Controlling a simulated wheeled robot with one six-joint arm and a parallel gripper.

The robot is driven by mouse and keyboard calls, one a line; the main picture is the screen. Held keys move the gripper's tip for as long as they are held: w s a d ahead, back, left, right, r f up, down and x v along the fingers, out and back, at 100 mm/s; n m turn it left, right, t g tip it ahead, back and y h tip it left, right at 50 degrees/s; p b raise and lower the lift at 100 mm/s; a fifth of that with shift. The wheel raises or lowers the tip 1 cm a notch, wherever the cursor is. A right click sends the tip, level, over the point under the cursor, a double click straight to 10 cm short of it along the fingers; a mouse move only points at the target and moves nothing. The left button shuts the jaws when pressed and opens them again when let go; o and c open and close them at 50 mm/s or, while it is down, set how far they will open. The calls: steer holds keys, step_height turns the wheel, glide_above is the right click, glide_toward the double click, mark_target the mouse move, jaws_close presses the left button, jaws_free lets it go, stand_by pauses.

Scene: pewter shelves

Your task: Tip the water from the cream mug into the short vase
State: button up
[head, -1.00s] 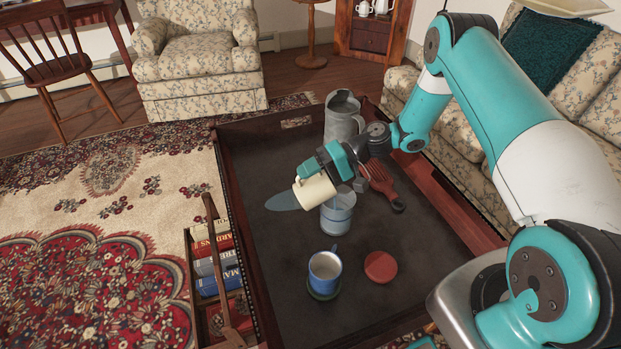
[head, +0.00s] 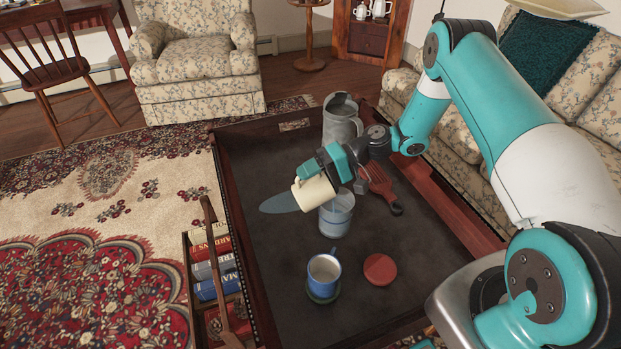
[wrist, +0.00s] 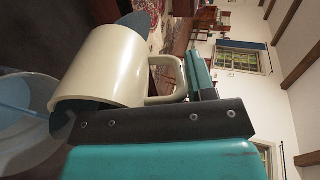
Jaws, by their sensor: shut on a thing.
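The short vase (head: 337,218), pale and see-through with a bluish tint, stands upright just below and right of the mug. It also shows at the left of the wrist view (wrist: 22,122). I cannot tell its water level. A flat blue-grey oval (head: 278,203) shows left of the mug; I cannot tell whether it is water.
A tall grey pitcher (head: 342,120) stands behind my gripper. A red brush-like thing (head: 383,188) lies right of the vase. A blue-and-white cup (head: 323,268) and a round red thing (head: 380,269) stand in front. The raised tray rim (head: 240,235) borders them.

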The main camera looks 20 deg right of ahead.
steer(key=shift+s+d+r+y+b, duration=0.1)
steer(key=shift+d+r+y+b, duration=0.5)
steer(key=shift+y+b, duration=0.3)
stand_by(0.9)
